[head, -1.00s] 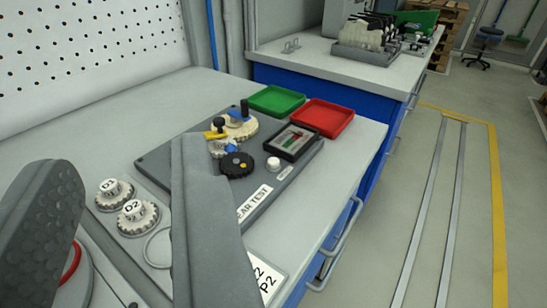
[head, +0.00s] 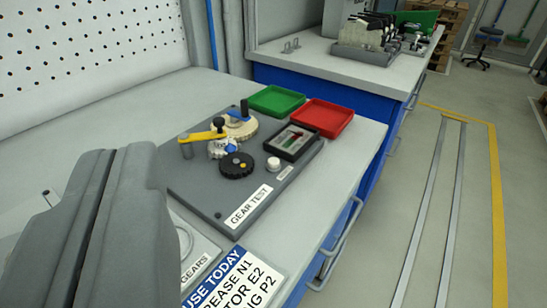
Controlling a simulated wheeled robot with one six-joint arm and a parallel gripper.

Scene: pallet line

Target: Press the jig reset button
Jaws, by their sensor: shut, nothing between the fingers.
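The gear test jig (head: 208,203) is a dark grey plate on the bench, labelled GEAR TEST. A small white round button (head: 273,163) stands on its right part, beside the gauge; it looks like the reset button, though I can read no label on it. The gauge (head: 293,141) is a black-framed box with a red and a green mark. My gripper (head: 122,154) is shut and empty at lower left, apart from the button, hiding the jig's left end.
A green tray (head: 277,100) and a red tray (head: 321,117) stand behind the jig. A USE TODAY card (head: 235,280) lies at the bench's front. A second blue bench (head: 300,90) stands beyond. Bare benchtop lies left of the jig; open floor lies right.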

